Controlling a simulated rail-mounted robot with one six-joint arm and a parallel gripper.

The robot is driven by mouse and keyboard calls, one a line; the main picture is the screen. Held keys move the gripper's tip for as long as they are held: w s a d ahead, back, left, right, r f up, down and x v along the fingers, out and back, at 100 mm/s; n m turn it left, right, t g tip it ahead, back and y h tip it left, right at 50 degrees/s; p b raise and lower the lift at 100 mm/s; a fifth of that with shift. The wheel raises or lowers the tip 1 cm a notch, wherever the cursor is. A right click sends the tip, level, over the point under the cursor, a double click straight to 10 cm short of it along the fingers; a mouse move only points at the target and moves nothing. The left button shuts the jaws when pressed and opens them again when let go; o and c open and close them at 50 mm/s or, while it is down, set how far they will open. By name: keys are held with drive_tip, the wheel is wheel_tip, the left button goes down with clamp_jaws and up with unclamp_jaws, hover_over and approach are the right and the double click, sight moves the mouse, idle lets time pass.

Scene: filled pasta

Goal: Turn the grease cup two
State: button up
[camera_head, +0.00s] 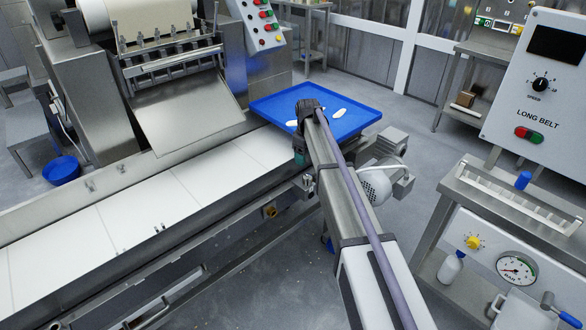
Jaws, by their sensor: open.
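A small brass-coloured round fitting (270,212) sits on the side of the conveyor frame, near its right end. A similar fitting (137,322) shows at the bottom edge, further left on the same frame. They may be grease cups; no labels are readable, so I cannot tell which is cup two. My arm reaches from the lower right to the conveyor's right end. My gripper (301,158) hangs at its far end, dark with a teal part, beside the conveyor end and right of the nearer fitting. Its fingers are mostly hidden, and I see nothing held.
A blue tray (350,105) with a few pale pieces lies beyond my arm. A motor (376,184) juts out right of the conveyor (185,180). A steel bench (500,213) with a gauge and a LONG BELT panel (538,90) stand at right. Grey floor lies between.

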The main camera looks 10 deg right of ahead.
sight(308, 176)
drive_tip(key=shift+s+d+r, duration=0.2)
drive_tip(key=shift+s+d, duration=0.2)
drive_tip(key=shift+s, duration=0.25)
wheel_tip(308, 176, down, 11)
drive_tip(key=b, duration=1.1)
drive_tip(key=shift+w+a+f, duration=0.1)
drive_tip(key=shift+w, duration=0.05)
drive_tip(key=c, duration=0.9)
